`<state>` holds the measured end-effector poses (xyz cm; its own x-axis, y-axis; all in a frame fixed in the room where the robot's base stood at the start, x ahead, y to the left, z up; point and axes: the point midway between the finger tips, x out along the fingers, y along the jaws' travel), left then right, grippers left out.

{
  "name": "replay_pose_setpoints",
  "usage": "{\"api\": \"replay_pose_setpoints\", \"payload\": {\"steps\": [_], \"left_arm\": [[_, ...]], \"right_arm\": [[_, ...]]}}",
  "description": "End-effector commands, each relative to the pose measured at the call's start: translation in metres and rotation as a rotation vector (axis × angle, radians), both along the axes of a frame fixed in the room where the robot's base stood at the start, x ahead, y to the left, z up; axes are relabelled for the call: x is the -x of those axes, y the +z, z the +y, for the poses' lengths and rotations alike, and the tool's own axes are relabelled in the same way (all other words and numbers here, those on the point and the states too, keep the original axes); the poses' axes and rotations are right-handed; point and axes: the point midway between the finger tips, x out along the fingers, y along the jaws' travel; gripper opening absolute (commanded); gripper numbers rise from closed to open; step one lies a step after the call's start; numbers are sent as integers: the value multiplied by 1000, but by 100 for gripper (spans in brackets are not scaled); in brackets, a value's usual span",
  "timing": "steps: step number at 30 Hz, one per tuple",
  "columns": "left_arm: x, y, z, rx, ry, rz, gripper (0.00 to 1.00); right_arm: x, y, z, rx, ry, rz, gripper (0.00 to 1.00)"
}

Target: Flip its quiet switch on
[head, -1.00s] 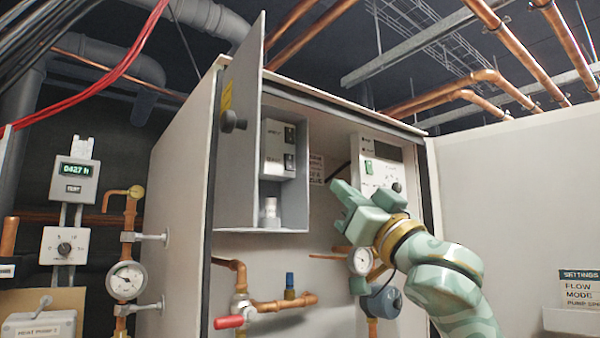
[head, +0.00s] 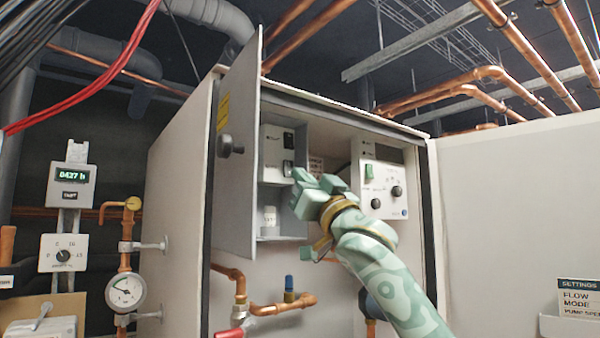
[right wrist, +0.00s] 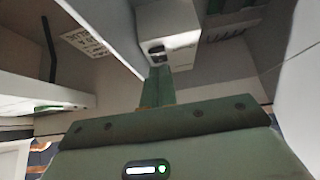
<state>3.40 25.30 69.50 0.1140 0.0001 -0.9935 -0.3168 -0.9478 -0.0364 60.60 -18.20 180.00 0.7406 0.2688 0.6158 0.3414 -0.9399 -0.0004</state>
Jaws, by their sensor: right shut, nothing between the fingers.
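A pale switch box (head: 272,153) sits inside the small open grey compartment of the cabinet. Its right part carries two dark rocker switches, an upper one (head: 288,138) and a lower one (head: 288,168). Their labels are too small to read, so I cannot tell which is the quiet switch. My right gripper (head: 300,178) is shut and empty, its tips at the compartment, close to the lower switch. In the right wrist view its closed fingers (right wrist: 158,85) point at the box (right wrist: 180,30) and overlap a dark switch (right wrist: 156,52); contact is unclear. My left gripper is not in view.
The compartment's grey door (head: 236,150) stands open on the left. A control panel (head: 383,185) with a green switch and two knobs is right of my gripper. Copper pipes and a red-handled valve (head: 228,333) lie below. A white jar (head: 269,217) stands on the compartment floor.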

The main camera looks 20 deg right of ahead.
Motion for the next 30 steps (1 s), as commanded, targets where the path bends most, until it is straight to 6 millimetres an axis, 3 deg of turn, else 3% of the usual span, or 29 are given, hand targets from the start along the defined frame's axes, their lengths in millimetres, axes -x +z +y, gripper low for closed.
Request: {"api": "replay_pose_setpoints", "payload": {"steps": [14,18,30], "left_arm": [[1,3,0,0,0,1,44],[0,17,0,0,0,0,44],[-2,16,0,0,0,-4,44]], "right_arm": [[-10,-2,4,1,0,0,0],[-20,-3,8,-4,4,3,0],[-20,-5,6,-5,1,-12,0]]}}
